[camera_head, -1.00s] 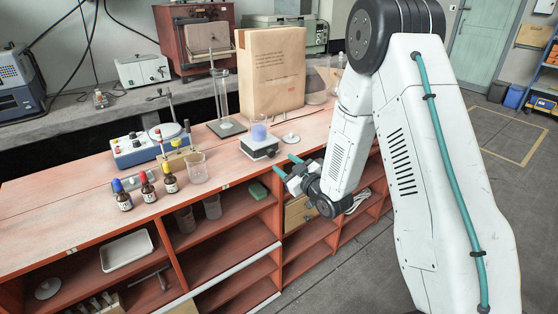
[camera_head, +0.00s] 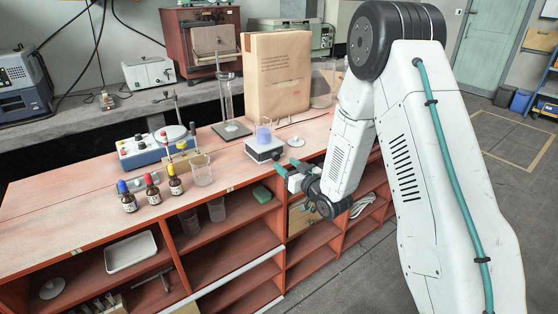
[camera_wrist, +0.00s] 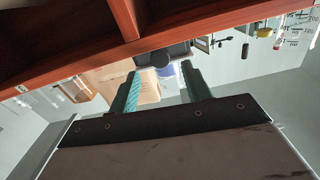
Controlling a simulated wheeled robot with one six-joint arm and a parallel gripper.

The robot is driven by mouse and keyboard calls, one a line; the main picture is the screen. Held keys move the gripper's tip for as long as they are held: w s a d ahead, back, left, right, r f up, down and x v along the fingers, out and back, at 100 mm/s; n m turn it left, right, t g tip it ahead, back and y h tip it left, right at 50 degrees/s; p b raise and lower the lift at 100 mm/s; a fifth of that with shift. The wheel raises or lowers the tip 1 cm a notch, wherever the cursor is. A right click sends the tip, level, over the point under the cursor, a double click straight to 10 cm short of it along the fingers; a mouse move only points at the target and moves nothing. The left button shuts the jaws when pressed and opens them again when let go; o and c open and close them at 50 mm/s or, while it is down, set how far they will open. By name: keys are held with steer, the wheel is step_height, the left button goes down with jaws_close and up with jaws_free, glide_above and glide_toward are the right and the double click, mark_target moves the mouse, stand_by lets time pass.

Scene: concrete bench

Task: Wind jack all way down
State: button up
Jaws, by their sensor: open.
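The lab jack (camera_head: 262,153) is a small white and dark block near the front edge of the red bench. A beaker of blue liquid (camera_head: 264,134) stands upright on it. My gripper (camera_head: 288,166) is open and empty, just right of the jack, with a visible gap. In the wrist view, which looks upside down, the dark jack (camera_wrist: 165,54) and the blue beaker (camera_wrist: 180,71) show beyond my open teal fingers (camera_wrist: 161,80).
A glass cylinder on a stand (camera_head: 229,105) and a large paper bag (camera_head: 278,75) stand behind the jack. An empty beaker (camera_head: 203,171) and several dropper bottles (camera_head: 152,188) are to the left. A small white-based item (camera_head: 296,142) lies right of the jack. Open shelves (camera_head: 235,245) lie below.

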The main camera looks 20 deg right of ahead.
mark_target(277, 158)
steer(key=x, duration=0.5)
steer(key=shift+w, duration=0.1)
steer(key=c, duration=1)
steer(key=shift+n, duration=1.6)
steer(key=o, duration=1)
